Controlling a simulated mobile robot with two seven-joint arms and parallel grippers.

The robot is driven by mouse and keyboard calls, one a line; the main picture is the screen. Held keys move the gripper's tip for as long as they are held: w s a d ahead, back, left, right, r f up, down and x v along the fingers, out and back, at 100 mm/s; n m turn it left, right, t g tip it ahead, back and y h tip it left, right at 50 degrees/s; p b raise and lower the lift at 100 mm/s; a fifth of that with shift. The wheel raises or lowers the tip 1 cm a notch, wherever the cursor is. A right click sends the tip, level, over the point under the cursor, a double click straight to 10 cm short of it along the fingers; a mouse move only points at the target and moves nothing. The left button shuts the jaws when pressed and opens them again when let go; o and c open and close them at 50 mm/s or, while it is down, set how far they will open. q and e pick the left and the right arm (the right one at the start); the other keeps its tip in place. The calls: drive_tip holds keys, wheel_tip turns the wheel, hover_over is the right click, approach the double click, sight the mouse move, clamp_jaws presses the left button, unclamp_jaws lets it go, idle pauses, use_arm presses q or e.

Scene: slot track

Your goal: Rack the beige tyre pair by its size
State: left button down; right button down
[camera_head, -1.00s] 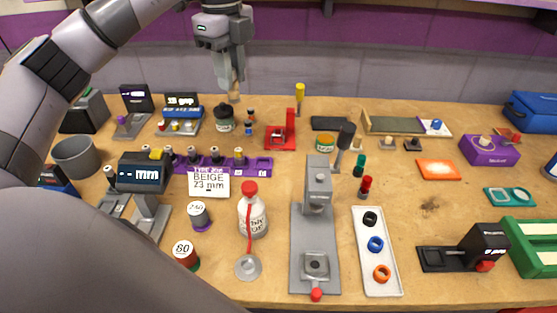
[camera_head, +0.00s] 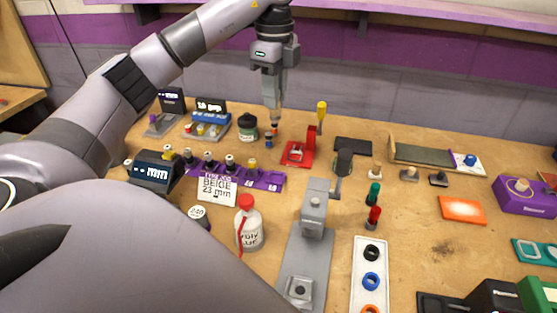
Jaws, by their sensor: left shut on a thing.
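My left gripper (camera_head: 275,123) reaches in from the upper left, pointing down. It is shut on a small beige piece, apparently the beige tyre pair (camera_head: 275,128); the fingers hide most of it. It hangs over the back of the bench, right of the dark jar. The purple rack (camera_head: 267,180) lies at centre left, with several dark posts; its labels are too small to read. A dark gauge with a lit display (camera_head: 152,171) stands left of the rack, partly behind my arm. My right gripper is not in view.
A red stand (camera_head: 298,153) and the dark jar (camera_head: 247,127) are near the gripper. A white bottle with a red cap (camera_head: 249,230), a grey press (camera_head: 305,255) and a white tray of rings (camera_head: 371,258) stand in front. Bare bench shows at right of centre.

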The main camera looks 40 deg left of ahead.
sight(275, 115)
use_arm(q)
wheel_tip(275, 115, down, 7)
drive_tip(key=shift+r+b, duration=0.1)
drive_tip(key=shift+b, duration=0.9)
drive_tip(key=shift+f, duration=5.4)
drive_tip(key=shift+f, duration=0.2)
drive_tip(key=c, duration=1)
unclamp_jaws()
wheel_tip(275, 115, up, 12)
drive_tip(key=shift+r, duration=0.25)
